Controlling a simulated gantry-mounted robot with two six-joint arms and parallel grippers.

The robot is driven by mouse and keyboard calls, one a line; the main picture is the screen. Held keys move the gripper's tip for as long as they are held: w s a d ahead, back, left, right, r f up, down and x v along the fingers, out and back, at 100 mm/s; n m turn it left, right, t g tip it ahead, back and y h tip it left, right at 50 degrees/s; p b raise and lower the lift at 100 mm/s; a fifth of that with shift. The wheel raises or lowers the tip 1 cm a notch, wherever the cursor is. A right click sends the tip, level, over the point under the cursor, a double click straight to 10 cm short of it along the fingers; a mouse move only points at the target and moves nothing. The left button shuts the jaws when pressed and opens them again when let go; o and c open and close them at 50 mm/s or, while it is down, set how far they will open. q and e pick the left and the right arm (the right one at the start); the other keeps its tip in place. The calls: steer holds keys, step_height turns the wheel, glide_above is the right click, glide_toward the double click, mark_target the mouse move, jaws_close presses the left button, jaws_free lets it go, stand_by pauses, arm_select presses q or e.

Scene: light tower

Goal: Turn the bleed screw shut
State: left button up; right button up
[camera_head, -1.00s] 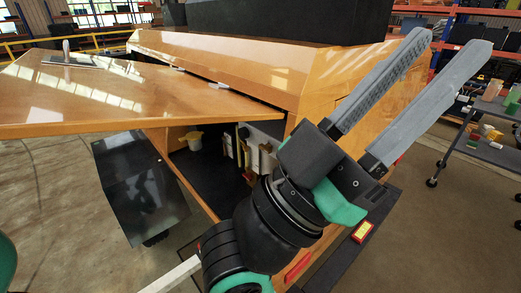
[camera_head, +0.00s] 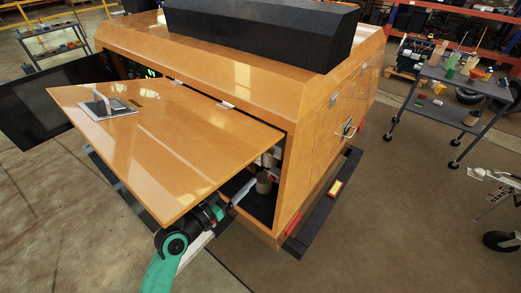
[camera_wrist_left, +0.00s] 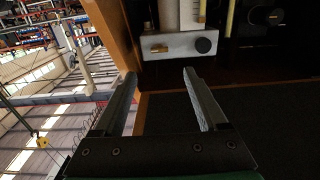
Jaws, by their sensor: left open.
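My left gripper (camera_wrist_left: 160,75) is open and empty in the left wrist view, its two grey fingers pointing into the cabinet. Ahead of the fingertips and apart from them is a silver block (camera_wrist_left: 170,46) with a round black knob (camera_wrist_left: 203,45) on its face. I cannot tell whether this knob is the bleed screw. In the head view my left arm reaches under the raised orange panel (camera_head: 170,135), which hides much of the compartment. My right gripper is not in view.
The orange cabinet's side wall (camera_wrist_left: 112,30) stands close to the left finger in the wrist view. A dark compartment floor (camera_wrist_left: 230,115) lies under the right finger. A cart (camera_head: 460,88) with small items stands at the right, with open floor between it and the cabinet.

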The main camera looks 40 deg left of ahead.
mark_target(269, 152)
arm_select(q)
steer(key=w+a+b, duration=0.1)
steer(key=w, duration=1)
steer(key=shift+w, duration=0.2)
steer(key=shift+r, duration=0.1)
jaws_close()
